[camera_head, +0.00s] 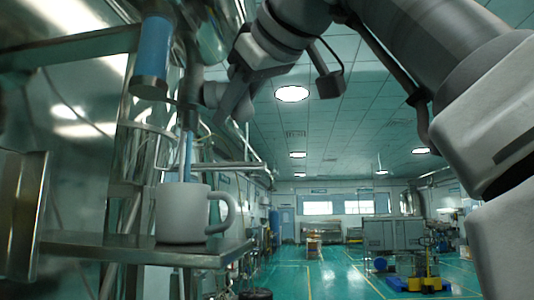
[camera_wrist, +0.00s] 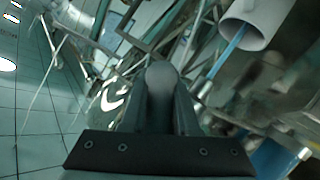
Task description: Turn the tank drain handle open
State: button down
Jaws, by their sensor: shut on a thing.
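My gripper (camera_head: 222,98) reaches in from the upper right to the tank's drain fitting. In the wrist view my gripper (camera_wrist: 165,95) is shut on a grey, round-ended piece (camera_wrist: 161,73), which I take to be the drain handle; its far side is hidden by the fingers. A white mug (camera_head: 183,214) stands upright on a metal shelf below the fitting, handle to the right. A thin blue stream (camera_head: 187,155) runs down from under the fitting into the mug. In the wrist view the mug (camera_wrist: 262,14) and the blue stream (camera_wrist: 228,51) show at upper right.
A blue cylinder (camera_head: 153,48) with a metal end hangs left of my gripper. The metal shelf (camera_head: 120,250) juts out below. Shiny tank walls and pipes crowd the left side. The hall floor (camera_head: 335,270) and a metal cabinet (camera_head: 392,234) lie far behind.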

dwell(0.3)
jog(key=c, duration=0.7)
grip_release()
